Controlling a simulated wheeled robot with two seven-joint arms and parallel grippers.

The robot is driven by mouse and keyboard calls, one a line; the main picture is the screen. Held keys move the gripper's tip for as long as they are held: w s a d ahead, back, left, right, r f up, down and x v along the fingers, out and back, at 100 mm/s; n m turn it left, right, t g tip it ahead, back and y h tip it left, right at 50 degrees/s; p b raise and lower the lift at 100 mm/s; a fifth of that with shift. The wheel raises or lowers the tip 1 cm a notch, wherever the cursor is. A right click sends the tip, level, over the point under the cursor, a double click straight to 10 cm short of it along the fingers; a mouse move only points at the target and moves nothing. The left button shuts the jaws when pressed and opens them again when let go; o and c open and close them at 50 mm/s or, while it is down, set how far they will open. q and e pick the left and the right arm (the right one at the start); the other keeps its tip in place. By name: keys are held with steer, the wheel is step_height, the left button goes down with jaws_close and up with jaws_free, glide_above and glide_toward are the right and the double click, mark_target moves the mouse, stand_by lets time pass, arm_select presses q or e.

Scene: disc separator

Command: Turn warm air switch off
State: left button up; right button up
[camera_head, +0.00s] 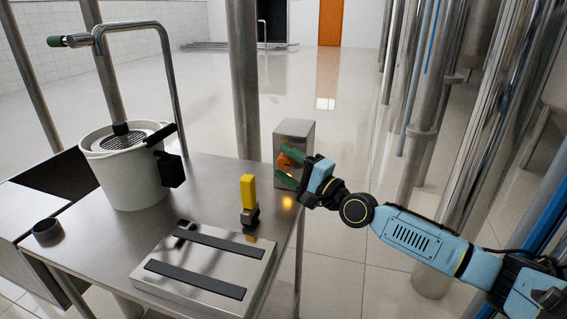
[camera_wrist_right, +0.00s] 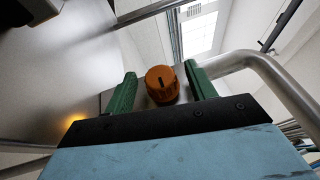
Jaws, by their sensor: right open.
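The warm air switch is an orange knob (camera_head: 284,161) on the face of a steel box (camera_head: 294,130) beside the table's right edge. In the right wrist view the knob (camera_wrist_right: 162,84) has a dark mark on its face and sits between my two green fingers. My right gripper (camera_head: 289,168) is open around the knob; I cannot tell whether a finger touches it. My left gripper is not in view.
A steel table (camera_head: 215,166) holds a white bucket (camera_head: 133,178), a yellow-handled valve (camera_head: 248,192) and a steel plate with two black strips (camera_head: 186,282). A dark cup (camera_head: 47,232) stands at the left. Steel pipes (camera_head: 425,100) rise at the right. Open tiled floor lies behind.

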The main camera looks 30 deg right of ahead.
steer(key=shift+w+a+r, duration=0.1)
steer(key=shift+w+a, duration=0.15)
steer(key=shift+w, duration=0.3)
steer(key=shift+c, duration=0.4)
steer(key=c, duration=0.9)
